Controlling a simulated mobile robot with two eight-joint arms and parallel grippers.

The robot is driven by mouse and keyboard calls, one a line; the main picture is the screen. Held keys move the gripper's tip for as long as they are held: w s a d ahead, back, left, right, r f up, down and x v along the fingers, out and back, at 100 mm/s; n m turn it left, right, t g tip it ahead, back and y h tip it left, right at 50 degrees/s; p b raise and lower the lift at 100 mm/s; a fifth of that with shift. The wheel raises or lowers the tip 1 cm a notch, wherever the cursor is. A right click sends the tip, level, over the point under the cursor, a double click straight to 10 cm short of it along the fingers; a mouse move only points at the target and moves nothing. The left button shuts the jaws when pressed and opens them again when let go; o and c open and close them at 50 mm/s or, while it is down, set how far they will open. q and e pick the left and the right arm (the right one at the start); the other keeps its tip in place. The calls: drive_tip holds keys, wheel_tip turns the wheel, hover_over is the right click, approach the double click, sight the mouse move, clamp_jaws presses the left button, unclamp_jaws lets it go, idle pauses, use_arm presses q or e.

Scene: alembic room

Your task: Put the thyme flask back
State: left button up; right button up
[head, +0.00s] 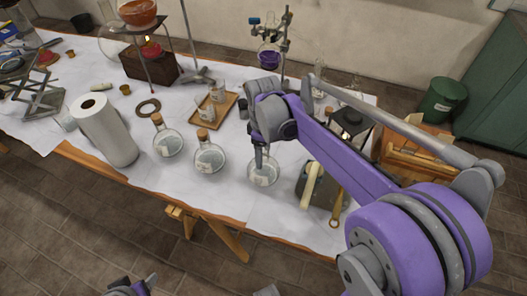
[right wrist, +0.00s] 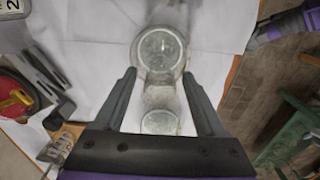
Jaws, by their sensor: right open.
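A round glass flask (head: 263,171) with a pale label stands on the white-covered table below my right gripper (head: 262,140). Two similar corked flasks stand to its left, one in the middle (head: 209,157) and one farther left (head: 168,143). Their labels are too small to read, so I cannot tell which is thyme. In the right wrist view my right gripper (right wrist: 160,76) is open, its fingers on either side of the flask's neck, with the round glass body (right wrist: 158,55) beyond the tips. Part of my left arm's end (head: 140,287) shows at the bottom edge; its jaws are unclear.
A wooden tray (head: 198,126) with small jars lies behind the middle flask. A paper towel roll (head: 105,130) stands left. A dark lantern (head: 350,122) and a pestle-like tool (head: 337,208) are right of the gripper. The table's front edge is close to the flasks.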

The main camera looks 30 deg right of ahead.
drive_tip(key=shift+r, duration=0.1)
wheel_tip(320, 180, up, 12)
drive_tip(key=p, duration=0.1)
drive_tip(key=s+a+f+m+t, duration=0.2)
drive_tip(key=s+a+f+m, duration=0.1)
drive_tip(key=s+f, duration=0.4)
drive_tip(key=s+a+f+m+t, duration=0.3)
drive_tip(key=s+f+m, duration=0.2)
drive_tip(key=s+f, duration=0.2)
drive_tip(key=s, duration=0.2)
drive_tip(key=shift+s+a+f, duration=0.2)
drive_tip(key=shift+s+a, duration=0.15)
drive_tip(key=shift+a, duration=0.05)
